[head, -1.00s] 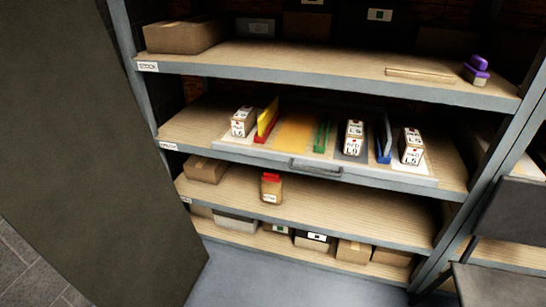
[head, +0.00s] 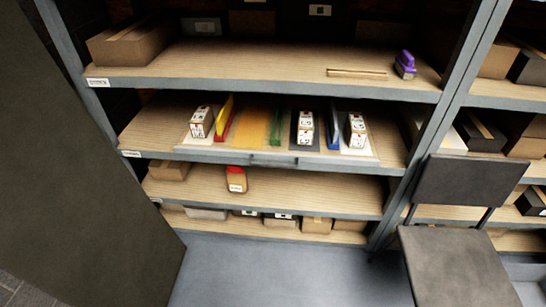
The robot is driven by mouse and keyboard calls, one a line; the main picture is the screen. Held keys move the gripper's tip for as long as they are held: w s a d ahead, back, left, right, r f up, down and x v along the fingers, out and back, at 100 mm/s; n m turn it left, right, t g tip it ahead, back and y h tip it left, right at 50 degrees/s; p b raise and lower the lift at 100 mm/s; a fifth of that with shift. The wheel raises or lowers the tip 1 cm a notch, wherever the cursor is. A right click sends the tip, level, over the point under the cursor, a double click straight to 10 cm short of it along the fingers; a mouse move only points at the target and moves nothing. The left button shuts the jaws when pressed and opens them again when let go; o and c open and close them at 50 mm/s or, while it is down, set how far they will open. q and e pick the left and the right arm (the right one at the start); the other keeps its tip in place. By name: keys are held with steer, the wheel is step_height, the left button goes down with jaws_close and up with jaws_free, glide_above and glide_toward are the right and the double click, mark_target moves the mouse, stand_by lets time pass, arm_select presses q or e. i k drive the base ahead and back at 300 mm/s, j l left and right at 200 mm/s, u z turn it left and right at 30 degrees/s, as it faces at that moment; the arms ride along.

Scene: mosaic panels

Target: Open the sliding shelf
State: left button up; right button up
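The sliding shelf (head: 345,158) is a pale tray on the second level of the rack, in the middle of the head view. A grey handle (head: 273,161) sits at the middle of its front edge. The tray's front lies about at the rack's front edge. It carries several white cartons (head: 305,127), a yellow sheet or panel (head: 254,127), a green divider (head: 294,126), a blue divider (head: 334,130) and a red-and-yellow divider (head: 225,118). Neither of my grippers is in the view.
A dark chair (head: 456,262) stands at the right front of the rack. A large dark panel (head: 75,170) fills the left side. The top shelf (head: 270,68) holds a box and a purple-handled object (head: 404,64). A red-lidded jar (head: 236,180) stands below the tray. The grey floor (head: 270,270) in front is clear.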

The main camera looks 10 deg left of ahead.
mark_target(259, 125)
steer(key=i+l, duration=0.2)
steer(key=i, duration=0.3)
steer(key=i+l, duration=0.25)
steer(key=i, duration=0.25)
steer(key=j+u, duration=0.05)
